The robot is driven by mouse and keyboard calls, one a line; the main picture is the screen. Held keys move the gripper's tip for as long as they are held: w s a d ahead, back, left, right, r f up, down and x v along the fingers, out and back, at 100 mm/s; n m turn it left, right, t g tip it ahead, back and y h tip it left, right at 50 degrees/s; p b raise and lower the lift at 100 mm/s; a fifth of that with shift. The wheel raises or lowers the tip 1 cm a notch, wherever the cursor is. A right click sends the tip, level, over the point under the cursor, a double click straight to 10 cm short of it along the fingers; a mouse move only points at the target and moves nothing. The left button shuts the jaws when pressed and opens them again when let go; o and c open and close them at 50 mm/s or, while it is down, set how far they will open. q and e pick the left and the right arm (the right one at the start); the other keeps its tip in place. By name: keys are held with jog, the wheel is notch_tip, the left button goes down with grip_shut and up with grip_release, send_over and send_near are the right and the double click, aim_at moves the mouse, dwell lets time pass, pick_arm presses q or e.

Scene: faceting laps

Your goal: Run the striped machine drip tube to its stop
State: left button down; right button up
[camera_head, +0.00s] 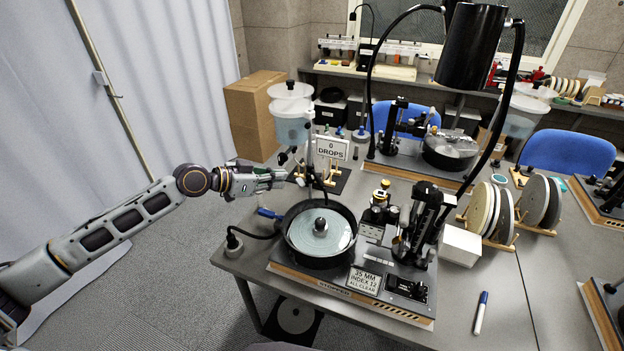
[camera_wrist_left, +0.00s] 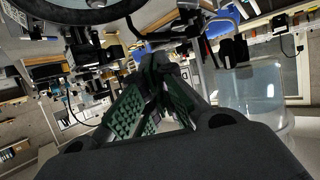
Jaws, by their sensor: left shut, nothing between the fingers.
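The near faceting machine (camera_head: 350,285) stands at the table's front, with a round lap (camera_head: 320,235) in a black pan. I cannot make out stripes on it clearly. A thin dark drip tube (camera_head: 309,165) stands behind the pan, beside a white water tank (camera_head: 291,125). My left gripper (camera_head: 284,178) is shut and empty, just left of the tube and behind the pan. I cannot tell whether it touches the tube. In the left wrist view the green-padded fingers (camera_wrist_left: 160,92) come together with nothing visible between them. The tank (camera_wrist_left: 255,90) shows at right there. My right gripper is not in view.
A "0 DROPS" sign (camera_head: 332,148) stands close right of the tube. A second machine (camera_head: 420,150) is behind. Lap discs in racks (camera_head: 490,212), a white box (camera_head: 461,244) and a marker (camera_head: 481,312) lie to the right. The table's left edge is near my arm.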

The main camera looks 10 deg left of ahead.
pick_arm(q)
jog(key=p+x, duration=0.2)
jog(key=x, duration=1)
jog(key=shift+w+d, duration=0.15)
jog(key=shift+d, duration=0.1)
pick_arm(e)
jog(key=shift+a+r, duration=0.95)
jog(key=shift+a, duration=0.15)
pick_arm(q)
jog(key=shift+f, duration=0.15)
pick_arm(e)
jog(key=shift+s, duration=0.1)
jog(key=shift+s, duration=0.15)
